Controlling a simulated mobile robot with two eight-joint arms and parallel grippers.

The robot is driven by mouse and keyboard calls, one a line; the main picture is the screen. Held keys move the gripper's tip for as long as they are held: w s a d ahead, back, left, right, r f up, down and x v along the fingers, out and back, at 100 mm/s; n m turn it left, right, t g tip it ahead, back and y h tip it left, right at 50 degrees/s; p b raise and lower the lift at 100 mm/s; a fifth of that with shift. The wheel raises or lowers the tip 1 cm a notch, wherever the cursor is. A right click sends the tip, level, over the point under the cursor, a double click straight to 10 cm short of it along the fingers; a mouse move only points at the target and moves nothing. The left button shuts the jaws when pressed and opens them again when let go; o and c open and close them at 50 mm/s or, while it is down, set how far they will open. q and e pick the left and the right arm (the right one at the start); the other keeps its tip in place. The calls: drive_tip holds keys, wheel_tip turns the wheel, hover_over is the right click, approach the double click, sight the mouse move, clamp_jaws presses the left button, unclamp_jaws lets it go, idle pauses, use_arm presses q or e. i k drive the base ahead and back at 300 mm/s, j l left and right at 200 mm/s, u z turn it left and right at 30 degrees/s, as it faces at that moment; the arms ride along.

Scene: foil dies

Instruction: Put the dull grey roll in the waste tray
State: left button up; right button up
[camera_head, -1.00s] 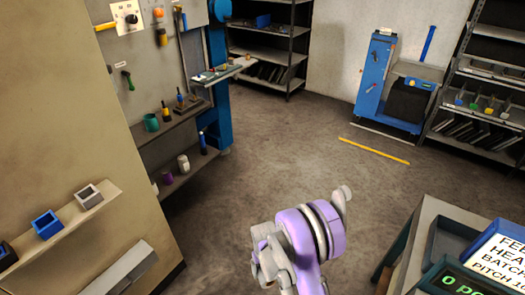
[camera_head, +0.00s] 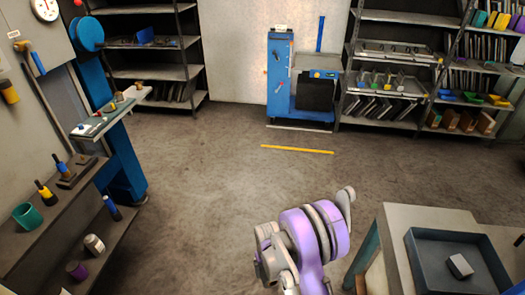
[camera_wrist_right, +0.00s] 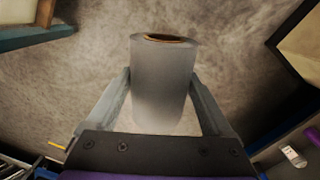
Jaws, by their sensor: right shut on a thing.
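The dull grey roll (camera_wrist_right: 163,80) is in the right wrist view, its brown core end facing up in the picture. My right gripper (camera_wrist_right: 163,100) is shut on it, one finger on each side. The roll is held above the floor. In the head view, a dark tray (camera_head: 432,252) lies on the bench at the lower right, with a small grey block (camera_head: 460,266) in it. I see no label that marks it as the waste tray. My left gripper is not in view.
The pale bench top (camera_head: 400,222) is at the lower right. A wall shelf with a green cup (camera_head: 28,215) and tools is on the left. A blue machine (camera_head: 281,80) and shelf racks (camera_head: 395,60) stand at the back. The floor (camera_head: 210,200) between is clear.

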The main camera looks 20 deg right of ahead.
sight(436, 277)
drive_tip(key=i+z, duration=0.25)
drive_tip(key=i, duration=0.4)
drive_tip(key=i+z, duration=0.3)
drive_tip(key=i, duration=0.4)
drive_tip(key=i+z, duration=0.1)
drive_tip(key=z, duration=0.3)
drive_tip(key=i+j+z, duration=0.1)
drive_tip(key=z, duration=0.35)
drive_tip(key=i+j+z, duration=0.1)
drive_tip(key=z, duration=1.85)
